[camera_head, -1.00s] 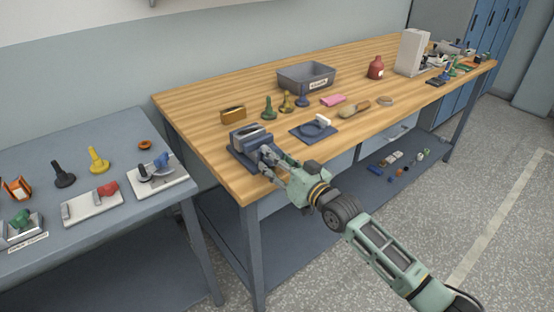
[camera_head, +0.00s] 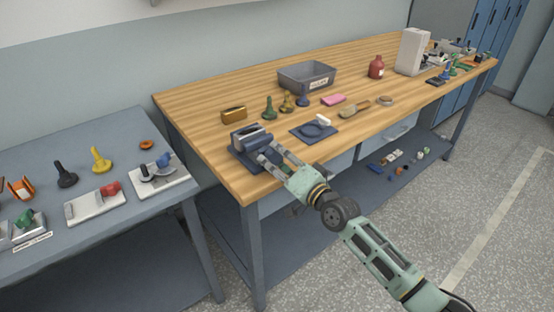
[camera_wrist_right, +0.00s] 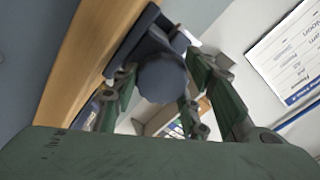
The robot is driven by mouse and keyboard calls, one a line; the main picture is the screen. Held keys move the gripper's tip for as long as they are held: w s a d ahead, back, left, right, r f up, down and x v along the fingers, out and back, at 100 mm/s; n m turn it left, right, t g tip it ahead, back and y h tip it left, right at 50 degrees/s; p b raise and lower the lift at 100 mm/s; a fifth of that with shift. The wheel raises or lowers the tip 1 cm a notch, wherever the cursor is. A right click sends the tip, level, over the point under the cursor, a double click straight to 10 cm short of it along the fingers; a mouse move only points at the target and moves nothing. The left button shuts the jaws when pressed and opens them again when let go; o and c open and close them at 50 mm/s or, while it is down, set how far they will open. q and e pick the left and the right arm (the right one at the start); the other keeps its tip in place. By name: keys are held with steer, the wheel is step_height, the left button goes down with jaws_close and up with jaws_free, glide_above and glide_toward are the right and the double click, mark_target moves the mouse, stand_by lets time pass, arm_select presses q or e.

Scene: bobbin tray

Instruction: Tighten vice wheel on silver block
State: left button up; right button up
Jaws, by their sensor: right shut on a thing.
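The blue-grey vice (camera_head: 238,152) stands at the near left corner of the wooden workbench. A silver block (camera_head: 246,131) sits in its jaws; whether any gap is left beside the block is too small to tell. My right gripper (camera_head: 268,151) is at the vice's front side and hides the wheel there. In the right wrist view, the round dark vice wheel (camera_wrist_right: 162,78) lies between the two green-padded fingers of my right gripper (camera_wrist_right: 160,90), which is shut on it. The vice body (camera_wrist_right: 135,40) shows behind the wheel. My left gripper is not in view.
On the workbench (camera_head: 205,95) near the vice are a brass-coloured block (camera_head: 233,115), several bobbin-like pieces and a dark blue pad (camera_head: 313,130). A grey bin (camera_head: 307,77) stands further back. A lower grey table (camera_head: 40,160) with fixtures stands at left.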

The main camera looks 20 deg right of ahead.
steer(key=m, duration=0.5)
steer(key=shift+f, duration=0.25)
steer(key=shift+a+m, duration=0.1)
steer(key=shift+m, duration=0.2)
steer(key=shift+s+f, duration=0.1)
steer(key=o, duration=1.1)
steer(key=shift+a, duration=0.1)
steer(key=shift+r, duration=0.2)
steer(key=v, duration=1.2)
steer(key=shift+r, duration=0.1)
